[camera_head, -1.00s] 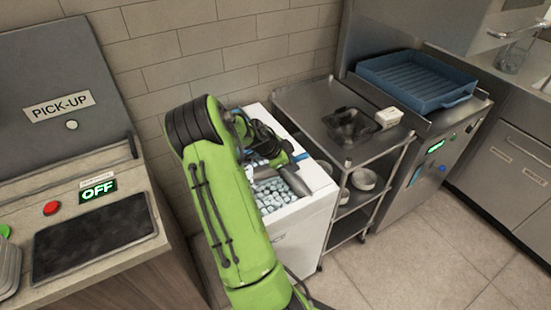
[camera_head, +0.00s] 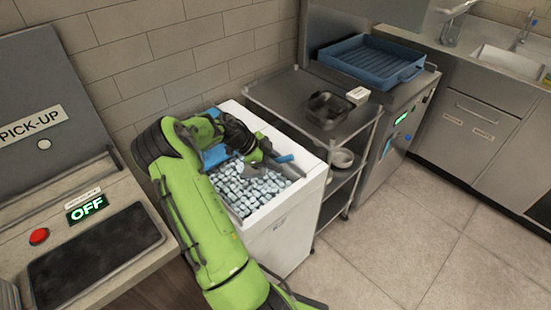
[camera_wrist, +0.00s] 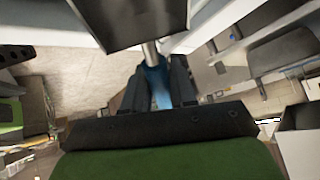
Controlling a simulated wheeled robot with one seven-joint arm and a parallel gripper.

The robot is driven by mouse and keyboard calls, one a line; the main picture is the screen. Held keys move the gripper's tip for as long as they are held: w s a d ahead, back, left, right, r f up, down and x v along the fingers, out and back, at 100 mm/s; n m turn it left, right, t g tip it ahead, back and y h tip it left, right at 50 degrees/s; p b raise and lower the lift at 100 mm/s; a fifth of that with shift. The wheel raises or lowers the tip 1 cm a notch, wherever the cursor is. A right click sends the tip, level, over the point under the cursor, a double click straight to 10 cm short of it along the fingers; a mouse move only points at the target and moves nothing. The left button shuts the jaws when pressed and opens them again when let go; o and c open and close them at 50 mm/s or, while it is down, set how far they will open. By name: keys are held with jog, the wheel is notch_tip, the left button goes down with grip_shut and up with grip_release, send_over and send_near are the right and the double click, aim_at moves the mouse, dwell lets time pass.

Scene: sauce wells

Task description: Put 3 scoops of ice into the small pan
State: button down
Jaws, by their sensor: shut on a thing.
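My gripper (camera_head: 266,154) is shut on the blue handle (camera_wrist: 156,86) of a metal scoop, between its two dark fingers in the wrist view. The scoop's grey head (camera_wrist: 130,22) fills the top of that view, and I cannot see whether it holds ice. In the head view the scoop (camera_head: 289,170) is at the right side of the white ice bin (camera_head: 312,184). Many pale ice cubes (camera_head: 248,188) lie in the bin. The small dark metal pan (camera_head: 327,110) stands on the steel cart right of the bin. Its contents are too small to tell.
A small white box (camera_head: 357,96) is beside the pan. A blue tray (camera_head: 370,60) rests on the counter behind. Bowls (camera_head: 342,158) sit on the cart's lower shelf. The pick-up counter with a black pad (camera_head: 95,255) is at left. Open floor lies at front right.

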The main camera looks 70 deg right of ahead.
jog(key=w+f, duration=0.1)
jog(key=f, duration=0.1)
jog(key=w+f+b, duration=0.1)
jog(key=f, duration=0.2)
jog(key=w+f+b, duration=0.1)
jog(key=f, duration=0.1)
jog(key=shift+a+f, duration=0.15)
jog(key=shift+a, duration=0.15)
jog(key=shift+w+a+f, duration=0.1)
jog(key=shift+w, duration=0.15)
jog(key=shift+w+t+p, duration=0.2)
jog(key=shift+t+p, duration=0.15)
jog(key=shift+t, duration=0.05)
jog(key=s+r+t, duration=0.1)
jog(key=r, duration=0.1)
jog(key=s+r, duration=0.2)
jog(key=s+d+r+t+p, duration=0.1)
jog(key=r, duration=0.2)
jog(key=shift+s+t+y, duration=0.3)
jog(key=shift+s+y, duration=0.05)
jog(key=shift+y, duration=0.05)
jog(key=shift+s+d+r, duration=0.1)
jog(key=shift+s+r, duration=0.4)
